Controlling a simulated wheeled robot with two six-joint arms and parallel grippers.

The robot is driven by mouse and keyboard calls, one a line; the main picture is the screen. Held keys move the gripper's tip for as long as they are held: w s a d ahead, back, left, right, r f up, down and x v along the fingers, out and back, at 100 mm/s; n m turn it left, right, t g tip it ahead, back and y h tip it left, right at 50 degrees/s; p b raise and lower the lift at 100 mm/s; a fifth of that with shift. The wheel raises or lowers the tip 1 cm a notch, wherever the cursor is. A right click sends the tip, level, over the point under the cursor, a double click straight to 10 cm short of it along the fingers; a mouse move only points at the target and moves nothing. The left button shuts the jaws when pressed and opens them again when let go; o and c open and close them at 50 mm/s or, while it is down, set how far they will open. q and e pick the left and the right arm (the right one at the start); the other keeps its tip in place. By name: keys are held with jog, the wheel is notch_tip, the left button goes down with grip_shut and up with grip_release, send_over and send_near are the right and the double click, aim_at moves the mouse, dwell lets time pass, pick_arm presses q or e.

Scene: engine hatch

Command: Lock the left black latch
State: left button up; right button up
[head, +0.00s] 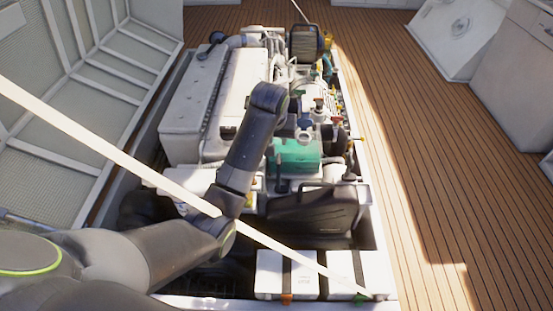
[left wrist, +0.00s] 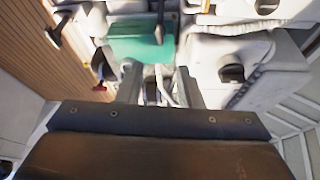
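I cannot make out for certain which part is the left black latch. Black strips cross two white boxes at the front of the hatch, the left strip (head: 287,272) and the right strip (head: 359,268). My left arm reaches over the engine, with the left gripper (head: 304,132) small and partly hidden among engine parts near the green block (head: 296,156). In the left wrist view the two fingers of the left gripper (left wrist: 160,88) stand apart with nothing visibly held between them. The green block (left wrist: 136,44) lies beyond them. My right gripper is in neither view.
A pale diagonal bar (head: 120,150) crosses in front of the arm. The raised hatch lid (head: 90,90) stands at left. A black box with a handle (head: 315,210) sits behind the white boxes. A red knob (left wrist: 99,87) is near the fingers. The wooden deck (head: 420,150) is clear.

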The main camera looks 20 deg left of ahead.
pick_arm(q)
jog(key=b, duration=0.3)
send_near(278, 159)
notch_tip(278, 159, down, 3)
jog(key=x, duration=0.2)
jog(key=w+b+x, duration=0.1)
jog(key=x, duration=0.2)
jog(key=shift+r+b, duration=0.25)
jog(key=shift+b, duration=0.05)
jog(key=shift+w+f, duration=0.15)
jog(key=shift+f, duration=0.25)
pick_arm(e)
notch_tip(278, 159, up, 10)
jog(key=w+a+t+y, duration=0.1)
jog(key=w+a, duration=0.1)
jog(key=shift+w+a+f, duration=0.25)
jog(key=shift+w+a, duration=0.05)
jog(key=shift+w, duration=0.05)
pick_arm(q)
jog(key=shift+c, duration=0.3)
